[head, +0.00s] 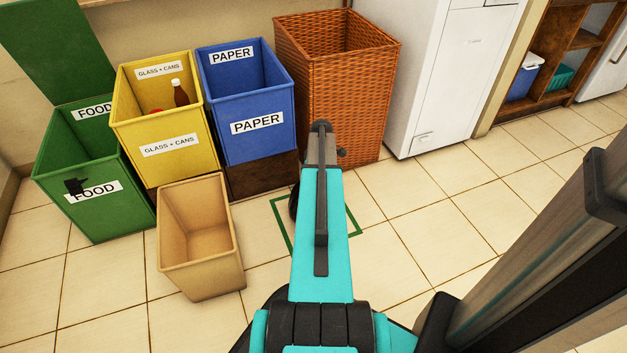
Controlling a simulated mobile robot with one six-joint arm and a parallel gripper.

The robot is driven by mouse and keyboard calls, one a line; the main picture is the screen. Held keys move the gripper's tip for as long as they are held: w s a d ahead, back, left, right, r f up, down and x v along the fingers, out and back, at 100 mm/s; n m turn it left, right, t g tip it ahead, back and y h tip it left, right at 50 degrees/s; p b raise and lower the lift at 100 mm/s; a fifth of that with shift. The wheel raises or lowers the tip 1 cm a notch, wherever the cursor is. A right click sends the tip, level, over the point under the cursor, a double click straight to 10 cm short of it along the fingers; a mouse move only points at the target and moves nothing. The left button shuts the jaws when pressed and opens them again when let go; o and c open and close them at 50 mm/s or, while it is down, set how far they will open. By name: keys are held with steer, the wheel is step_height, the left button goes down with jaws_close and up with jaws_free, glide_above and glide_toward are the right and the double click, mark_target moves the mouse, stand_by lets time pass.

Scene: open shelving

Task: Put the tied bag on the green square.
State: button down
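The green square (281,226) is an outline on the floor tiles in front of the wicker basket. My teal arm covers its middle; its left side and a right part show. A dark rounded thing (293,202) sticks out at the arm's left edge, over the square's area. I cannot tell if it is the tied bag or part of my arm. No tied bag is clearly visible. My gripper is hidden behind my arm, so its fingers and any hold are not seen.
A tan open bin (201,282) stands left of the square. Behind it are green (110,215), yellow (185,150) and blue (262,145) bins. A tall wicker basket (350,120) and white appliance (455,85) stand beyond. Floor to the right is clear.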

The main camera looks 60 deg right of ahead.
stand_by(0.3)
steer(key=c, duration=1.3)
jaws_free()
steer(key=r+p, duration=0.1)
steer(key=r, duration=0.3)
steer(key=s+r+p, duration=0.1)
steer(key=r+p, duration=0.1)
steer(key=r, duration=0.2)
steer(key=r+p, duration=0.1)
steer(key=r, duration=0.3)
steer(key=shift+s+d+p, duration=0.1)
steer(key=shift+s+p, duration=0.15)
steer(key=shift+p, duration=0.05)
